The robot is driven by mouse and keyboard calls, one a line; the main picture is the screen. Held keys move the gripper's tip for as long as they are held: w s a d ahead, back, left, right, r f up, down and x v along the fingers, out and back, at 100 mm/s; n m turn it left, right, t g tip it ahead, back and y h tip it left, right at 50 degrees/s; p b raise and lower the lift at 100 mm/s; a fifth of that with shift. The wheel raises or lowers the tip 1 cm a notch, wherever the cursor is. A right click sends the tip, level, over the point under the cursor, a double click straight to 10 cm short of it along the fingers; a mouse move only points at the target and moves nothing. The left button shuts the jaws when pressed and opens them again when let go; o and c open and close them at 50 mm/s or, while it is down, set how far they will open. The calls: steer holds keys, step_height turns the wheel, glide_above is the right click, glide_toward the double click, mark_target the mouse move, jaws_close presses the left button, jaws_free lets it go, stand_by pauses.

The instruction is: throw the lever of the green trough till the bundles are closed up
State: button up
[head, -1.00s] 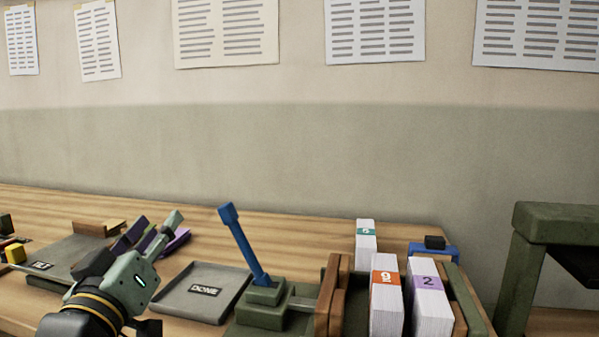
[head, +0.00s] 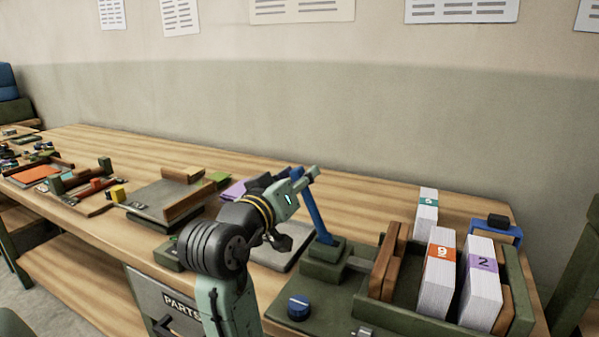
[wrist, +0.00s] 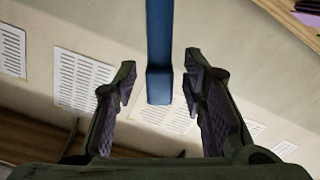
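The green trough (head: 400,319) stands at the right. It holds a bundle with an orange band marked 9 (head: 438,284) and one with a purple band marked 2 (head: 482,284), with a narrow gap showing between them. A teal-banded bundle (head: 428,212) stands farther back. A brown wooden block (head: 385,262) is at the trough's left side. The blue lever (head: 319,218) rises from the green base and leans left. My gripper (head: 306,179) is at the lever's top. In the wrist view my gripper (wrist: 158,78) is open, with the lever's end (wrist: 160,88) between its fingers, no clear contact visible.
A grey tray (head: 270,257) lies behind my arm, left of the lever. A blue knob (head: 298,307) sits on the green base in front. Another tray (head: 160,205) and small parts lie farther left. A blue holder (head: 510,233) stands behind the trough.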

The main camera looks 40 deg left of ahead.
steer(key=shift+w, duration=0.25)
jaws_close()
stand_by(0.4)
stand_by(0.4)
